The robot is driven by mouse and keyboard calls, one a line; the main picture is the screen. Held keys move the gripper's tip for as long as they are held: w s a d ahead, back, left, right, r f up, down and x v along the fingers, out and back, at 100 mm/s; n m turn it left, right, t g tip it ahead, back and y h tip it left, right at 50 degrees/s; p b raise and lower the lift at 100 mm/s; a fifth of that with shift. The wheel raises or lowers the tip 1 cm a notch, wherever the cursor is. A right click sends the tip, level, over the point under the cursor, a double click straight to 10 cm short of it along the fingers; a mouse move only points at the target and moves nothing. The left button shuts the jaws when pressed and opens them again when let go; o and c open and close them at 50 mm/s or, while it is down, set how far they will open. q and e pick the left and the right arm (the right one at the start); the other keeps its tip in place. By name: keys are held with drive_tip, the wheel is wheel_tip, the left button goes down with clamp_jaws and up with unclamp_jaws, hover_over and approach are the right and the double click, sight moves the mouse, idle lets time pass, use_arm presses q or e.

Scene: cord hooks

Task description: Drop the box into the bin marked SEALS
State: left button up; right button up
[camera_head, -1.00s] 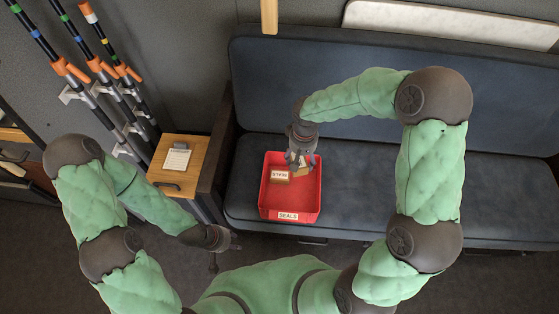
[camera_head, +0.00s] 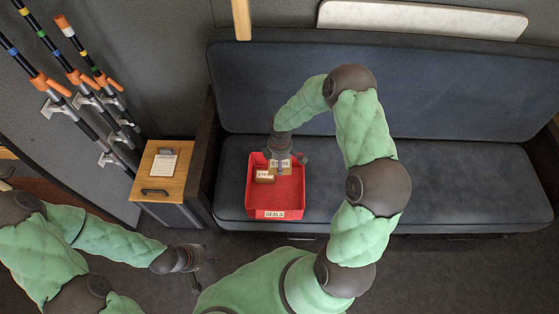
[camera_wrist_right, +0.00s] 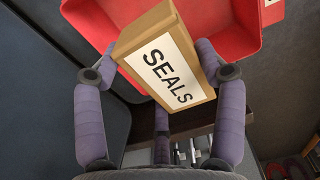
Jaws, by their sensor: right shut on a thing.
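The red bin (camera_head: 290,205) with a SEALS label on its front sits on the dark bench seat. My right gripper (camera_head: 280,160) is over the back part of the bin, shut on a tan box (camera_head: 285,162). In the right wrist view the box (camera_wrist_right: 165,60) is tilted between the fingers, its white SEALS label facing the camera, with the red bin (camera_wrist_right: 230,30) behind it. In the head view I cannot tell its exact height over the bin floor. My left gripper (camera_head: 198,270) hangs low at the left, away from the bin; its finger opening is unclear.
A wooden-topped cabinet (camera_head: 160,185) with a clipboard stands left of the bench. Several rods (camera_head: 85,85) are held on the left wall. The bench right of the bin (camera_head: 430,190) is clear.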

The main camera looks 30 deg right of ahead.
wheel_tip(320, 180, down, 6)
drive_tip(key=b, duration=0.4)
drive_tip(key=shift+r, duration=0.1)
drive_tip(key=o, duration=1.3)
drive_tip(key=shift+r, duration=0.15)
wheel_tip(320, 180, up, 12)
drive_tip(key=shift+f, duration=0.1)
